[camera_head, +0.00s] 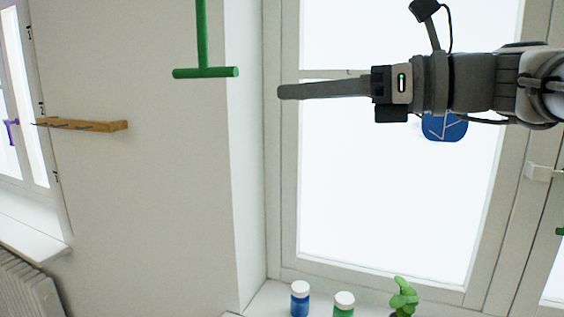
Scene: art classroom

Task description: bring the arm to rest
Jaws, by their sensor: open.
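My gripper (290,92) is at the upper right of the picture, at the end of my arm (480,84), which reaches in from the right edge. The arm is roughly level and points left. The gripper is seen side-on, with one long dark finger showing; the other finger is hidden behind it or lined up with it. The gripper is open, and nothing shows in it. It is in front of the bright window (390,190), above the sill.
On the sill (266,298) below stand a blue jar (300,302), a green jar (343,309) and a green plant (403,297). A green T-shaped bar (206,72) and a wooden rack (85,125) are left of the gripper. A blue sign (444,127) shows behind the arm. A radiator (28,290) is lower left.

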